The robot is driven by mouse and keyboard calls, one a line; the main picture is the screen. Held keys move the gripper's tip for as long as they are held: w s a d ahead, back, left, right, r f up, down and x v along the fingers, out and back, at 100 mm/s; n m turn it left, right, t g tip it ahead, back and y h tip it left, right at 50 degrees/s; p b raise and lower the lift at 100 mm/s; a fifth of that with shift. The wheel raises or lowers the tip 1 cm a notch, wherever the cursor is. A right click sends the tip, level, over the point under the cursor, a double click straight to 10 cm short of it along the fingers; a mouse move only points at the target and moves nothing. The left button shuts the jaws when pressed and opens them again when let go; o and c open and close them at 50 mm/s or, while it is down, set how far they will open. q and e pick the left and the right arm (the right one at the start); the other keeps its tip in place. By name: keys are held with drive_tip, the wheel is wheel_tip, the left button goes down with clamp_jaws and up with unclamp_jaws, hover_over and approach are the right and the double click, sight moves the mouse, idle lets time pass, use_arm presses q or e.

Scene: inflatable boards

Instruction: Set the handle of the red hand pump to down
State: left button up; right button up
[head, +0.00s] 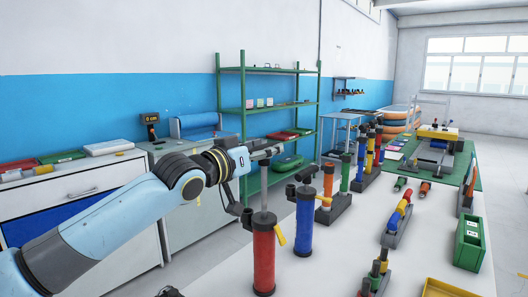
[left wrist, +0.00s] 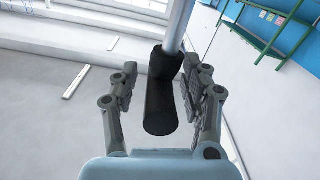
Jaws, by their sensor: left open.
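The red hand pump (head: 264,262) stands upright on the near end of the white table. Its pale rod (head: 264,188) is drawn out, so its dark handle is up, well above the red body. My left gripper (head: 258,153) is at the top of this rod, reaching in from the left. In the left wrist view the black handle (left wrist: 160,105) lies between the two open fingers of the left gripper (left wrist: 168,75), with a gap visible on the left side. The handle is partly hidden by the gripper in the head view.
A blue hand pump (head: 305,222) with its handle low stands close to the right of the red one. More coloured pumps (head: 345,180) stand in a dark rack behind. A green box (head: 469,243) and a yellow tray (head: 446,289) are at the right. A green shelf (head: 268,108) stands behind.

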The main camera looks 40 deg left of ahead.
use_arm(q)
clamp_jaws()
idle(0.4)
drive_tip(key=b, duration=0.7)
hover_over(263, 217)
drive_tip(key=f, duration=1)
drive_tip(key=shift+w+a+f, duration=0.1)
drive_tip(key=shift+w+f, duration=0.2)
drive_tip(key=shift+f, duration=0.1)
drive_tip(key=shift+s+f, duration=0.1)
drive_tip(key=shift+f, duration=0.35)
